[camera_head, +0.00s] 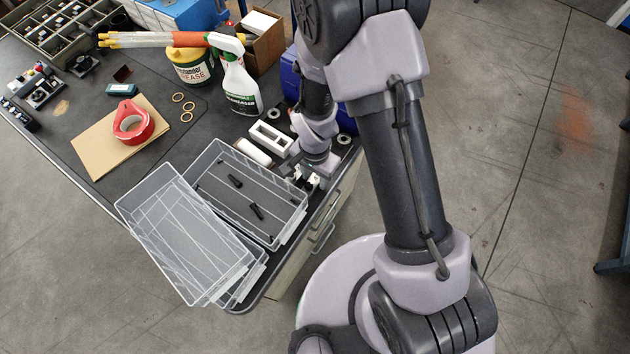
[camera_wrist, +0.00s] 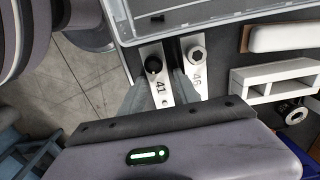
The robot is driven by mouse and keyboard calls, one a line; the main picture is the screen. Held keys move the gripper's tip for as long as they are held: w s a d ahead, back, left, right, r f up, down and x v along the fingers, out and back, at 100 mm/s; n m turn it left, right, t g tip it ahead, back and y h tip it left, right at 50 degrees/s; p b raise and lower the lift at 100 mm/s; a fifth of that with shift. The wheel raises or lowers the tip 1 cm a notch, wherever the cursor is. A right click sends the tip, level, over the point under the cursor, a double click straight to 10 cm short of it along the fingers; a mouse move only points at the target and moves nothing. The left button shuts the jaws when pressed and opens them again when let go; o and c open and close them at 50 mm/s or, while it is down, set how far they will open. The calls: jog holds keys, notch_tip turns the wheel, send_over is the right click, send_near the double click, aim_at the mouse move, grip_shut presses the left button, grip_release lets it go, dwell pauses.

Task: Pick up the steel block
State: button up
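My gripper (camera_head: 305,176) points down at the near right edge of the bench, just right of the clear bins. In the wrist view, two pale metal pieces stand side by side in front of my gripper. The left piece, marked 41 (camera_wrist: 161,88), has a black round bolt head. The right piece, marked 46 (camera_wrist: 198,75), has a silver hex nut. A narrow dark gap lies between them. I cannot tell for sure which piece is the steel block, or whether my fingers touch either one. The gripper body hides the near ends.
Clear plastic bins (camera_head: 186,232) stand close on the left; one holds small black parts. The bench edge is close.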

jog(key=shift+r, duration=0.15)
grip_shut()
dwell(1.2)
